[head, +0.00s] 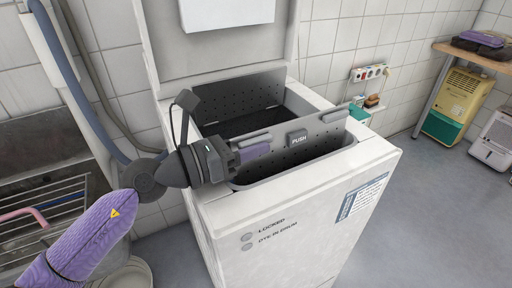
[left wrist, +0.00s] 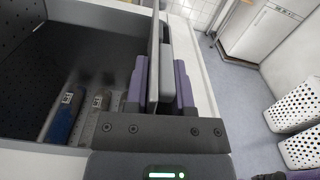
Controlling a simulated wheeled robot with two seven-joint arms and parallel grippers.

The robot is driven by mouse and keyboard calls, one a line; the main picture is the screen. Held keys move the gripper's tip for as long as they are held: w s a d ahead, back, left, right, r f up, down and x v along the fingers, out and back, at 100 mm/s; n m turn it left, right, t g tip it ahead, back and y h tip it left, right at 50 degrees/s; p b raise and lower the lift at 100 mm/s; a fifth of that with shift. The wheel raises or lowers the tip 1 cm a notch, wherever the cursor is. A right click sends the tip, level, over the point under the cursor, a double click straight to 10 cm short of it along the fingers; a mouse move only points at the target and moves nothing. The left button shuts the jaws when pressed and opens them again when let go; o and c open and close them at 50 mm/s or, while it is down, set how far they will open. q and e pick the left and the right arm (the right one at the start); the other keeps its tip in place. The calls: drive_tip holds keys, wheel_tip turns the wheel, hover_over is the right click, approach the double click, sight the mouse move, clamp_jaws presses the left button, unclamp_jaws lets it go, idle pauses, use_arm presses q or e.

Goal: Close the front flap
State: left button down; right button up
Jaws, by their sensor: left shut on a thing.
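A white top-loading washer stands in the middle of the head view with its lid raised. In its opening, the perforated grey front flap (head: 325,132) with a PUSH button (head: 297,138) stands up, close to upright. The matching rear flap (head: 240,99) also stands up, at the back of the dark drum opening. My left gripper (head: 256,149) is shut on the left part of the front flap. In the left wrist view its purple fingers (left wrist: 160,85) lie on both sides of the flap's grey panel (left wrist: 154,60). My right gripper is not in view.
The washer's front rim (head: 368,152) borders the opening. The raised lid (head: 215,45) stands behind. A sink with a wire rack (head: 45,215) and hoses are at left. A wooden table (head: 470,52), a yellow-green appliance (head: 455,103) and a white one (head: 494,140) are at right, with clear floor before them.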

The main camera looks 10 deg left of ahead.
use_arm(q)
drive_tip(key=w+n, duration=0.1)
drive_tip(key=a+n, duration=0.1)
drive_tip(key=shift+w+a+f+n+p, duration=0.1)
drive_tip(key=shift+w+a+n+p, duration=0.1)
drive_tip(key=shift+w+n+p, duration=0.15)
drive_tip(key=shift+w+a+f+n, duration=0.15)
drive_tip(key=shift+w+a+n, duration=0.1)
drive_tip(key=shift+w+n, duration=0.2)
drive_tip(key=c, duration=0.6)
unclamp_jaws()
